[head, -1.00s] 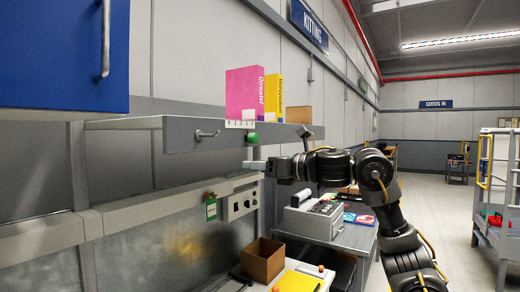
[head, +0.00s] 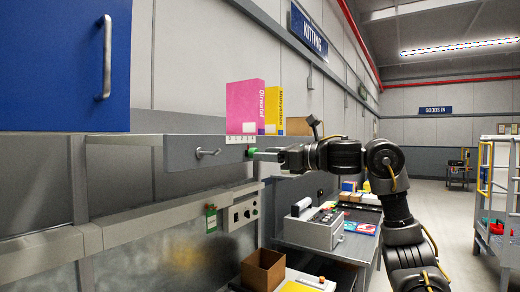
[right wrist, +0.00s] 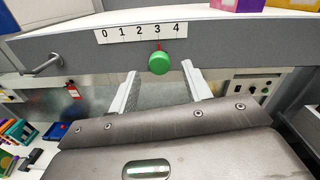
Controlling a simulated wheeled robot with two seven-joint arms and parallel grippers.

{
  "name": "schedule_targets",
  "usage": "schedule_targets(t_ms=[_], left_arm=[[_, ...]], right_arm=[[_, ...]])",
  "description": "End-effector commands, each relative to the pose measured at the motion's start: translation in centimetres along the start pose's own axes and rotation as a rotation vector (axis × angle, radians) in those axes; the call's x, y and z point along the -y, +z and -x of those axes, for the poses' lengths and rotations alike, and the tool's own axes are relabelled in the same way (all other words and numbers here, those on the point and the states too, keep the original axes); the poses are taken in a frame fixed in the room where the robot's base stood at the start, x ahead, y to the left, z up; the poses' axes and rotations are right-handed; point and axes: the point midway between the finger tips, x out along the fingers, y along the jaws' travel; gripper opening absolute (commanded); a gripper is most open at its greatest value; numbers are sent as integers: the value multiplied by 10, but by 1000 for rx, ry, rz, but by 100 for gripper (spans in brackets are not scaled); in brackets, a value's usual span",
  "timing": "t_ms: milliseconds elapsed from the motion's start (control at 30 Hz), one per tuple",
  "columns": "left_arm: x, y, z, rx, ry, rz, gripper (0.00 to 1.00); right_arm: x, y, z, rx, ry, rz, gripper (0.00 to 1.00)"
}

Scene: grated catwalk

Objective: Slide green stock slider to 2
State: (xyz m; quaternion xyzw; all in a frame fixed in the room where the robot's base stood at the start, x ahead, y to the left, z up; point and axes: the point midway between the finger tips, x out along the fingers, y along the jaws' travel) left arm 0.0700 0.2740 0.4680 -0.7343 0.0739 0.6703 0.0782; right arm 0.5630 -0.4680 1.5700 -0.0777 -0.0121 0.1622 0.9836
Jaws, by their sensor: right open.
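The green stock slider knob (right wrist: 159,63) sits on the front edge of the shelf, under a white scale strip (right wrist: 141,33) numbered 0 to 4. Its red pointer is at 3. In the head view the knob (head: 251,152) is partly covered by my right gripper (head: 264,155). My right gripper is open, and in the right wrist view its two fingers (right wrist: 159,72) point toward the knob, one on each side. I cannot tell whether either finger touches it. My left gripper is not in view.
A pull handle (right wrist: 41,62) is on the shelf front left of the slider. Pink (head: 246,107) and yellow (head: 273,108) boxes stand on the shelf above. A control panel (head: 240,213) and an open carton (head: 263,269) are below. A blue cabinet (head: 60,70) hangs at upper left.

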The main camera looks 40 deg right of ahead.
Motion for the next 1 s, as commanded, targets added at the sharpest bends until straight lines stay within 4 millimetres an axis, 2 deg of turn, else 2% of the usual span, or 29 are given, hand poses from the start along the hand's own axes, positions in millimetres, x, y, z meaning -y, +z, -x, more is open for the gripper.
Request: schedule_targets(t_ms=[100, 233, 600, 933, 1000], left_arm=[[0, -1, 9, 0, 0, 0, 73], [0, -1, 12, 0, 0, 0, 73], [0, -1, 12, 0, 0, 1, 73], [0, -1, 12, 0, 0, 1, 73], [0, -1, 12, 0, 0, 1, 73]], right_arm=[[0, 2, -18, 0, 2, -3, 49], [0, 1, -28, 0, 1, -1, 49], [0, 0, -33, 1, -1, 0, 47], [0, 0, -32, 1, -1, 0, 4], [0, 0, -32, 1, -1, 0, 0]])
